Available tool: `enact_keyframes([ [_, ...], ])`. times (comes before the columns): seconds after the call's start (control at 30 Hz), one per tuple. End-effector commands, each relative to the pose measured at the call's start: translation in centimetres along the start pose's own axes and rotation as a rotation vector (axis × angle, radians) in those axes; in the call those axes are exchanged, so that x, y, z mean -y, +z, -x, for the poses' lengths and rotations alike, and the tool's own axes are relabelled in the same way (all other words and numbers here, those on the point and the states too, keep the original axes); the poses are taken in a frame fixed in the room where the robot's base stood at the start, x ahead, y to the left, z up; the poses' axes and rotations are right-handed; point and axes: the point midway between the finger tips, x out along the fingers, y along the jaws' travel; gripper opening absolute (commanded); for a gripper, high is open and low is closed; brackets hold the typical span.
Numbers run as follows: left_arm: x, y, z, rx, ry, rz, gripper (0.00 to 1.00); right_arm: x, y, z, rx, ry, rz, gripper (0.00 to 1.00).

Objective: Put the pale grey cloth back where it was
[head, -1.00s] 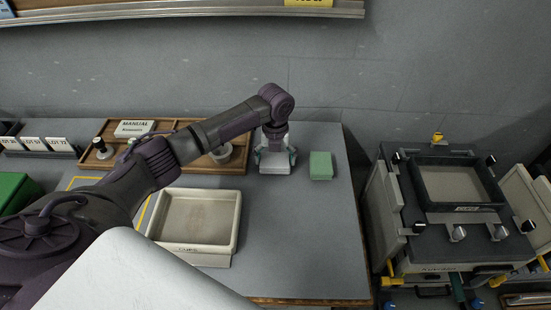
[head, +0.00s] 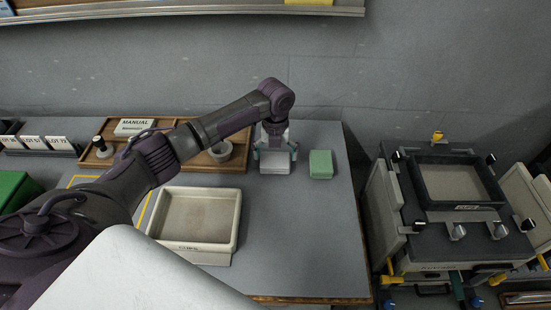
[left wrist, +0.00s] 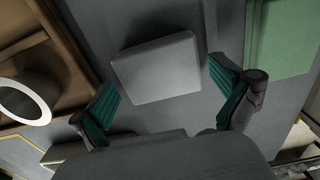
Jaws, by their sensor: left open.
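The pale grey cloth (head: 275,167) lies as a neat folded block on the grey bench top, near its back right part. It also shows in the left wrist view (left wrist: 157,68), flat and apart from both fingers. My left gripper (head: 275,151) is just above it, pointing down, and partly covers its back edge in the head view. In the left wrist view the teal fingers of the left gripper (left wrist: 163,104) stand wide apart with nothing between their tips. My right gripper is not in view.
A green block (head: 321,164) lies just right of the cloth. A cream basin (head: 237,222) stands in front. Bare bench lies right of the basin; a boxy apparatus (head: 446,240) stands beyond the edge.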

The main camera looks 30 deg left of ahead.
Motion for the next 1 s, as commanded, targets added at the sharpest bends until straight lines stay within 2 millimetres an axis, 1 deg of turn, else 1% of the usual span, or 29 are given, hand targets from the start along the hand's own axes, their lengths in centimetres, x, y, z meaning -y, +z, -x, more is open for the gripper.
enact_keyframes([
  [0.03,0.0,0.1,1.2,0.005,-0.004,-0.001,1.0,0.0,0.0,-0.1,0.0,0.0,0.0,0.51],
  [0.3,0.0,0.1,7.0,0.004,-0.003,-0.001,1.0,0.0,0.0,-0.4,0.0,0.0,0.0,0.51],
  [0.4,0.1,0.1,8.6,0.002,-0.003,0.0,1.0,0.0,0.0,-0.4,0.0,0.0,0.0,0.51],
  [0.5,0.1,0.0,9.7,0.001,-0.002,0.0,1.0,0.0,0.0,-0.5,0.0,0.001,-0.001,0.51],
  [0.67,0.0,0.0,10.5,0.0,-0.001,-0.001,1.0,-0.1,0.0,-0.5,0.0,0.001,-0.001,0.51],
  [1.0,0.0,0.0,10.5,0.0,-0.001,0.0,1.0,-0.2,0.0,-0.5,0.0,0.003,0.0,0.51],
])
